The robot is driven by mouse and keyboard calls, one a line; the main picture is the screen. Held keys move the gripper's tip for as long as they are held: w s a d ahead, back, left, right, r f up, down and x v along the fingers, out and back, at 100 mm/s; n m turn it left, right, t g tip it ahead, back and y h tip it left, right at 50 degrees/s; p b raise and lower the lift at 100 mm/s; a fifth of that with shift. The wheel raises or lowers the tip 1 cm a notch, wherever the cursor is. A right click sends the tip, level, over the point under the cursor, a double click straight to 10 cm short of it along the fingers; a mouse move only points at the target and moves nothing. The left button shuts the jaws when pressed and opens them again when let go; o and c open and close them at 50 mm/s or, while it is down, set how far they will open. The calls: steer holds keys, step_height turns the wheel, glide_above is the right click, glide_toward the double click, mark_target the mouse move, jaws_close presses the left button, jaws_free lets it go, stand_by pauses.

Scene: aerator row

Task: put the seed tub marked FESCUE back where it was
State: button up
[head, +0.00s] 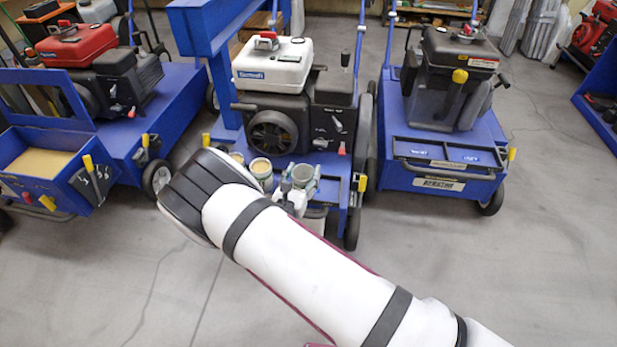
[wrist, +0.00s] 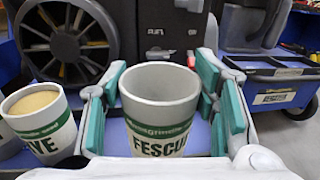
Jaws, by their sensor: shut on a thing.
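The seed tub marked FESCUE (wrist: 160,108) is white with a green band and a grey inside that looks empty. My gripper (wrist: 163,100) is shut on it, with a teal-padded finger on each side, and the tub is upright. In the head view the tub (head: 308,176) and my gripper (head: 296,194) are at the front of the middle blue machine, partly hidden by my wrist. I cannot tell if the tub touches the blue deck (head: 338,170).
The engine with a white tank (head: 272,65) rises right behind the tubs. Another blue machine (head: 440,150) stands to the right, and one with a red tank (head: 78,48) to the left. Open concrete floor lies in front.

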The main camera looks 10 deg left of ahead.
mark_target(307, 166)
steer(key=w, duration=0.2)
steer(key=w+d+b, duration=0.1)
steer(key=w, duration=0.1)
steer(key=shift+w+f, duration=0.1)
steer(key=shift+f, duration=0.1)
steer(key=shift+w+f+b, duration=0.2)
steer(key=shift+f+b, duration=1.15)
steer(key=shift+f, duration=0.4)
steer(key=shift+f, duration=0.1)
steer(key=o, duration=1.3)
steer(key=shift+f, duration=0.1)
steer(key=shift+c, duration=0.2)
steer(key=shift+s+r, duration=0.15)
steer(key=shift+r, duration=0.05)
steer(key=s+p, duration=0.1)
steer(key=s, duration=0.3)
steer(key=s+a+p, duration=0.1)
steer(key=s+p, duration=0.1)
steer(key=s, duration=0.1)
steer(key=s+a+p, duration=0.1)
steer(key=s+p, duration=0.1)
steer(key=s, duration=0.2)
steer(key=shift+s, duration=0.3)
